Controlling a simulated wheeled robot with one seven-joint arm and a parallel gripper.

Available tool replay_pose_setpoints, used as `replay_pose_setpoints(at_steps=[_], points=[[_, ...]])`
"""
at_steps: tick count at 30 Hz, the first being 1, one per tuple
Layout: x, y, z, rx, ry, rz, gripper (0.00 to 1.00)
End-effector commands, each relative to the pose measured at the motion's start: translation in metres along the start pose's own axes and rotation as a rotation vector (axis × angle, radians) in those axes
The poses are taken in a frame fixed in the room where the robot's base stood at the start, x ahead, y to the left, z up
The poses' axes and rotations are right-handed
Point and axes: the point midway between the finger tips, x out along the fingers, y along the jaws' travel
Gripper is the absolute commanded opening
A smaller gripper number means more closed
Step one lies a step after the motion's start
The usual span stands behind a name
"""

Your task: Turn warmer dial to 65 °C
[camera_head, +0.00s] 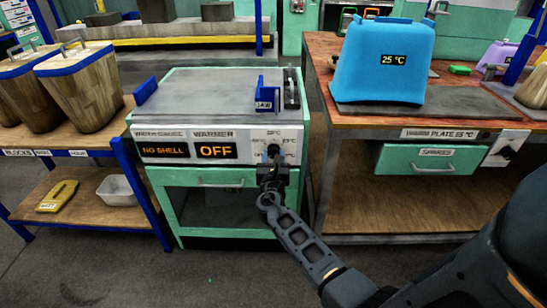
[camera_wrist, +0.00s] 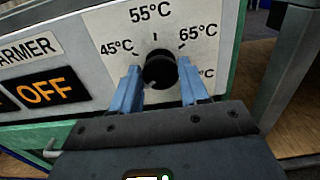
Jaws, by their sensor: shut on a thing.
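The warmer (camera_head: 217,134) is a white-fronted unit with OFF lit in orange on its display (camera_head: 216,151), also in the wrist view (camera_wrist: 48,90). Its black dial (camera_wrist: 160,68) sits on the panel at the right, with 45°C, 55°C and 65°C printed around it. My gripper (camera_wrist: 160,82) has one blue finger at each side of the dial and is shut on it. In the head view my gripper (camera_head: 272,168) hides most of the dial. I cannot tell which mark the dial points to. Another label at lower right is partly hidden by a finger.
A second display reads NO SHELL (camera_head: 165,151). A blue JAW piece (camera_head: 267,98) stands on the warmer's top.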

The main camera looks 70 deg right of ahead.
Motion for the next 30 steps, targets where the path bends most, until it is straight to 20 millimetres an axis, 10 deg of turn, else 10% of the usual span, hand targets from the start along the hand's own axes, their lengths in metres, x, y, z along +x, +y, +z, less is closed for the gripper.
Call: replay_pose_setpoints(at_steps=[6,30], points=[[-0.0002,0.0000,0.0000,0.000,0.000,0.000,0.14],[-0.0001,-0.0019,-0.0045,0.434,-0.002,0.000,0.14]])
